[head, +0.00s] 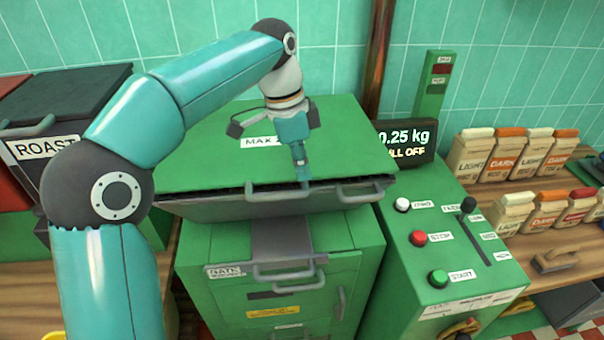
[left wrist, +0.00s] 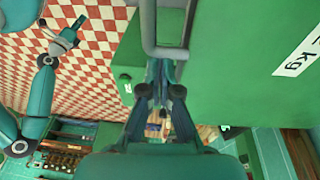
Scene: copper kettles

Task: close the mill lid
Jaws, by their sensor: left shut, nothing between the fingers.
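The mill lid (head: 215,150) is a broad green panel with a "MAX" label. It lies low over the grey hopper (head: 220,207), with a thin dark line under its front edge; whether it is fully seated I cannot tell. My left gripper (head: 303,178) is shut and empty, pointing down at the lid's front edge beside a grey handle (head: 275,187). Contact is unclear. In the left wrist view my left fingers (left wrist: 160,98) are close together, with the green lid (left wrist: 225,75) on the right. My right gripper (left wrist: 68,38) shows small there, away from the mill.
A control panel (head: 450,265) with buttons and a slider stands right of the mill. Coffee bags (head: 470,155) fill the right shelf. A dark bin (head: 62,95) labelled ROAST stands at left, behind my arm.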

